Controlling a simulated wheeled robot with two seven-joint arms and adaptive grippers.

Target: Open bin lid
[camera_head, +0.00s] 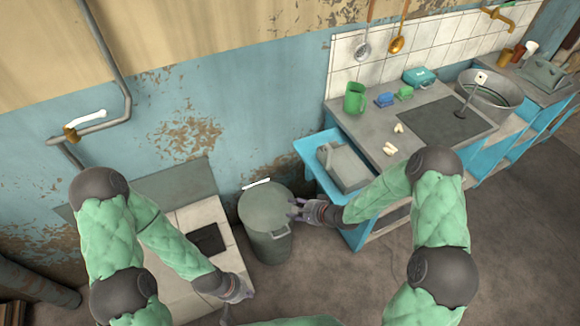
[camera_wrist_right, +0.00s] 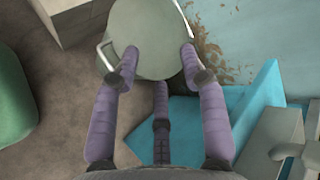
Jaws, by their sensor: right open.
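The bin (camera_head: 270,245) is a grey-green cylinder standing on the floor, with a round lid (camera_head: 264,205) lying flat on top. A handle (camera_head: 279,233) shows on its near side. My right gripper (camera_head: 297,209) is at the lid's right edge, fingers spread and empty. In the right wrist view the lid (camera_wrist_right: 152,35) lies beyond the open fingers (camera_wrist_right: 158,58); the left fingertip is near a pale handle (camera_wrist_right: 105,57), but I cannot tell whether they touch. My left gripper (camera_head: 240,290) is low, left of the bin; its finger opening is unclear.
A tiled block (camera_head: 200,215) stands left of the bin. Floor (camera_head: 325,275) in front is clear.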

